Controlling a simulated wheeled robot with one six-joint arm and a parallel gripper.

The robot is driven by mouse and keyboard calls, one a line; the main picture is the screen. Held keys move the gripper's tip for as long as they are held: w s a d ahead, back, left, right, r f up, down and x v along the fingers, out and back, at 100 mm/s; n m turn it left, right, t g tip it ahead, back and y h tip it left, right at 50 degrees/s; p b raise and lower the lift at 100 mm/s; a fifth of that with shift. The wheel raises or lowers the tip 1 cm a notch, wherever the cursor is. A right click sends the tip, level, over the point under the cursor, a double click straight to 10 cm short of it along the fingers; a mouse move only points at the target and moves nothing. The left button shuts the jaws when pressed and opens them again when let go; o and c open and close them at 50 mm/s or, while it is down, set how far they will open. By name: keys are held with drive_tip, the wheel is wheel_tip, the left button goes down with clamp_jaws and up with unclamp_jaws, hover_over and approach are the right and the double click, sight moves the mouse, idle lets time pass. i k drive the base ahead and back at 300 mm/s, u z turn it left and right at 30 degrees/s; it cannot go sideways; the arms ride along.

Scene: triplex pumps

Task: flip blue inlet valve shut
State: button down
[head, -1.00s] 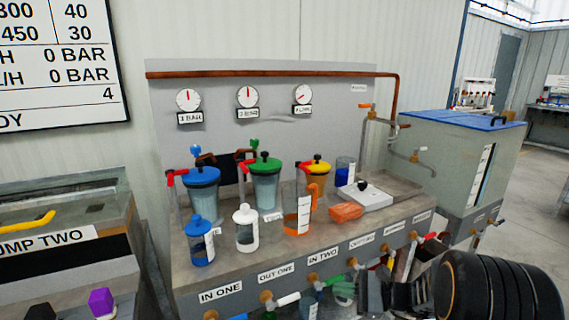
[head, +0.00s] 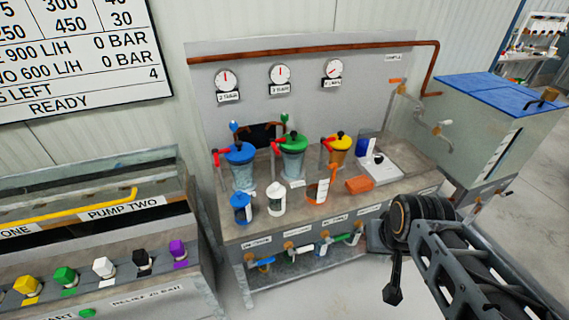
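A small blue-handled valve (head: 265,262) sits on the front of the pump bench, under the leftmost label. Its handle points right from a brass fitting and looks roughly level. The label is too small to read clearly now; in the earlier view it reads IN ONE. A small blue knob (head: 234,127) also stands behind the blue-lidded filter pot (head: 241,165). My gripper (head: 393,285) is at the lower right, in front of the bench and clear of the blue valve. Its dark parts are seen edge-on, so its opening is unclear.
White (head: 303,250) and green (head: 341,238) valve handles line the bench front to the right. Bottles and filter pots stand on the bench top (head: 238,222). A pump control panel (head: 110,270) stands at left.

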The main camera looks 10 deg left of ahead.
sight(266, 261)
drive_tip(key=u, duration=0.4)
drive_tip(key=k, duration=0.9)
drive_tip(key=u, duration=0.55)
drive_tip(key=k, duration=0.45)
drive_tip(key=u, duration=0.8)
drive_tip(key=i, duration=1.45)
drive_tip(key=z, duration=0.65)
